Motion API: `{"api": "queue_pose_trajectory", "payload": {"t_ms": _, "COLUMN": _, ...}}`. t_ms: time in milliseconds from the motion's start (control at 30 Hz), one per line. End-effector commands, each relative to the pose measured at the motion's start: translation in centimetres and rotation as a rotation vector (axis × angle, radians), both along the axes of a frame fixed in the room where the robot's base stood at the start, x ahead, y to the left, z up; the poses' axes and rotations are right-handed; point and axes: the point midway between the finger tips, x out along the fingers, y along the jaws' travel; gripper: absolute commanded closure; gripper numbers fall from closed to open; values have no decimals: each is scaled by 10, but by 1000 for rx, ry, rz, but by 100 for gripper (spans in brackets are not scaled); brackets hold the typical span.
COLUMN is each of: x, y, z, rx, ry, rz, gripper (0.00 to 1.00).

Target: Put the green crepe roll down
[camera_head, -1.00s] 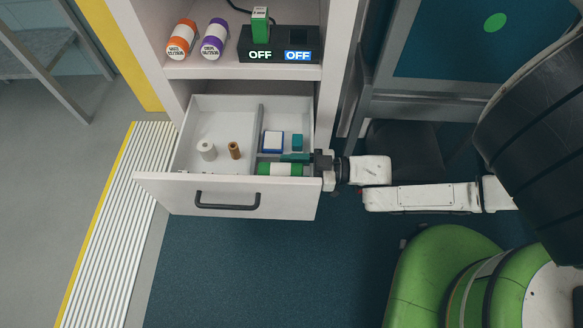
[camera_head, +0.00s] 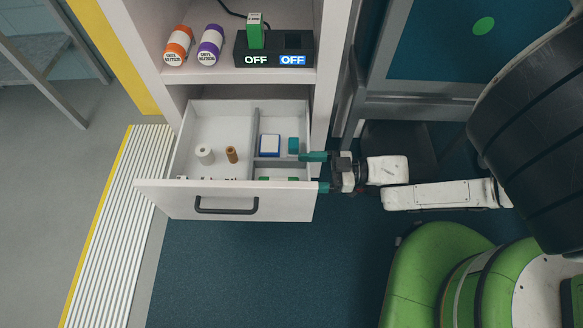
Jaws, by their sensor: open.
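The green crepe roll (camera_head: 292,179) is in the front right compartment of the open drawer (camera_head: 168,203). Only slivers of its green show above the drawer's front panel; the rest is hidden. My gripper (camera_head: 316,172) is open and empty at the drawer's right side. One teal finger reaches over the right wall, and the other is at the front right corner. The roll lies to the left of the fingers, apart from them.
The drawer also holds a white roll (camera_head: 204,154), a brown roll (camera_head: 232,155), a blue-and-white box (camera_head: 269,145) and a teal block (camera_head: 293,145). Dark floor lies clear in front.

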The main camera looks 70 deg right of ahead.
Motion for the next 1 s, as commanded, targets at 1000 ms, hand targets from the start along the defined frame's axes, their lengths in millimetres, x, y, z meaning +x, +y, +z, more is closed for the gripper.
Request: {"api": "queue_pose_trajectory", "payload": {"t_ms": 1000, "x": -60, "y": -23, "z": 6, "rx": 3, "ry": -4, "rz": -1, "gripper": 21}}
